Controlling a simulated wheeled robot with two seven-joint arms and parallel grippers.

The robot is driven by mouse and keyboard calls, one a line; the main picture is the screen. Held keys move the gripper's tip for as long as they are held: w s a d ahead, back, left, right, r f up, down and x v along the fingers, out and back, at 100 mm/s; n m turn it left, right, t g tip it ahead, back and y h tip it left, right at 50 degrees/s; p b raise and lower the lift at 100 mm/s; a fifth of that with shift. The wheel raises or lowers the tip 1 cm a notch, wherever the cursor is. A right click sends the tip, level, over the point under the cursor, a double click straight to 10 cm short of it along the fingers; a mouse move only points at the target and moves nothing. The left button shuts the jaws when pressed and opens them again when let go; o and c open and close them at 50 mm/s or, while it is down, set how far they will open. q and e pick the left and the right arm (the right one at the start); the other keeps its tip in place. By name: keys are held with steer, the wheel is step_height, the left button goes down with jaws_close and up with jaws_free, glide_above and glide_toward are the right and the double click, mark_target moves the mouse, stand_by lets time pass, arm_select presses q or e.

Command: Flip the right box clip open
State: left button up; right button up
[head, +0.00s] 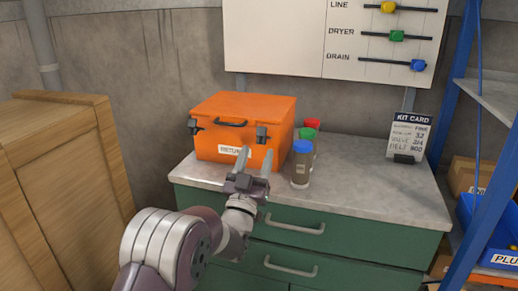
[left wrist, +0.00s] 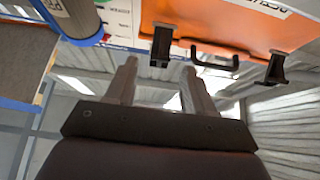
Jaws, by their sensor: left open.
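The orange box (head: 243,128) stands on the grey counter top with its lid down. Its right clip (head: 261,135) is a dark latch on the front near the right corner; it also shows in the left wrist view (left wrist: 162,44). I cannot tell for sure whether it is fastened. The left clip (head: 193,126) is at the other end of the front, with a dark handle (head: 231,123) between. My left gripper (head: 254,163) is open and empty, in front of the box and below the right clip, apparently apart from it. Its two fingers show in the left wrist view (left wrist: 158,78).
A bottle with a blue cap (head: 301,165) stands close right of my left gripper, with green-capped (head: 306,135) and red-capped (head: 312,124) ones behind. A kit card (head: 410,137) stands at the right of the counter (head: 375,200). A wooden crate (head: 60,175) is at left.

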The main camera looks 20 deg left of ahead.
arm_select(q)
steer(key=v, duration=0.9)
steer(key=shift+s+f, duration=0.1)
